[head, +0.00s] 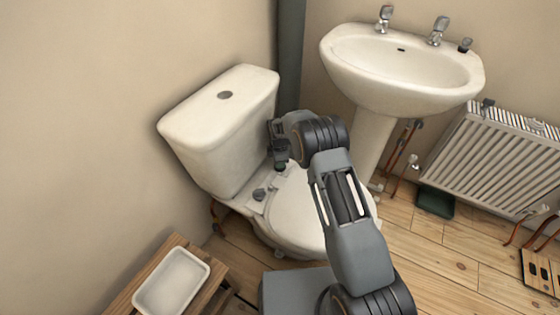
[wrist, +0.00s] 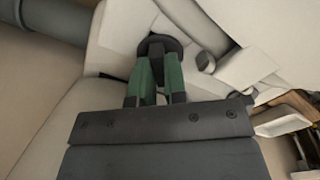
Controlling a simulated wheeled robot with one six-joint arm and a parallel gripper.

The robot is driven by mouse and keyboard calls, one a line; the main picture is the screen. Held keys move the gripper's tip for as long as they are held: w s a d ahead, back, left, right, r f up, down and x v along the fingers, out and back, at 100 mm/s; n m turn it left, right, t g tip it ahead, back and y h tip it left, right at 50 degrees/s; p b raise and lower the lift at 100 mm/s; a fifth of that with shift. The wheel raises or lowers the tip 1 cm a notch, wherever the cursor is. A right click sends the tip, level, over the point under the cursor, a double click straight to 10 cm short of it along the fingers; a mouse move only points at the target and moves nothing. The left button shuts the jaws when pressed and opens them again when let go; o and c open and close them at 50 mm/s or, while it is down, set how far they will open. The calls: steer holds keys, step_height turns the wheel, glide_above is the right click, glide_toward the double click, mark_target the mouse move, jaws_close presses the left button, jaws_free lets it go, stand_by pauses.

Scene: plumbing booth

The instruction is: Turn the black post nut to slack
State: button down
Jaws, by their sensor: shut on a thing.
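The black post nut (wrist: 160,42) shows in the wrist view as a dark round piece on a white surface of the toilet. The green fingers of my gripper (wrist: 158,72) are closed around it, one on each side, and cover part of it. In the head view my gripper (head: 281,158) is at the back of the toilet seat, beside the cistern. I cannot make out the held nut there, as the gripper and arm hide it. The white toilet (head: 300,215) stands below the arm.
A dark grey knob (head: 259,194) sits on the toilet's rear left; a similar small dark piece (wrist: 206,61) is right of the nut in the wrist view. The cistern (head: 222,125) is close behind. A basin (head: 400,95), radiator (head: 490,150) and white tray (head: 172,282) stand around.

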steer(key=shift+n, duration=0.6)
stand_by(1.1)
steer(key=c, duration=1.1)
jaws_free()
steer(key=shift+r+p, duration=1.25)
steer(key=shift+r, duration=2.5)
